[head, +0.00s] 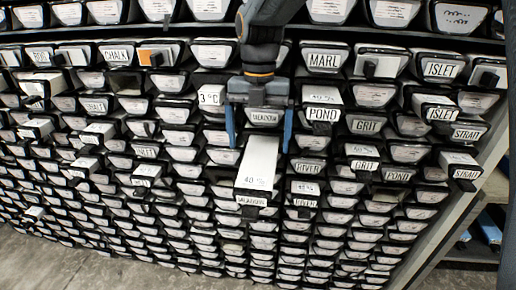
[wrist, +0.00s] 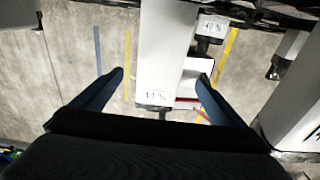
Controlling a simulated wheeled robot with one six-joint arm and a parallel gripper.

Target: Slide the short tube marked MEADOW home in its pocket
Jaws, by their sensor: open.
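A white tube (head: 257,165) juts far out of the rack in the middle of the head view. Its top reads 40 % and its dark-rimmed end carries a small label (head: 250,200) too small to read surely; I cannot make out MEADOW on it. My gripper (head: 259,149) is open and empty above this tube, one blue finger on each side in the picture. In the wrist view a long white tube (wrist: 165,45) marked 40 % runs between the fingertips of my gripper (wrist: 162,75). I see no grip on it, and cannot tell the height gap.
The rack holds many dark-rimmed tubes; several stick out, such as POND (head: 322,97), GRIT (head: 362,151) and STRAIT (head: 459,163). A large white tube (wrist: 298,105) stands close on the right in the wrist view. Bare concrete floor (head: 60,262) lies in front.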

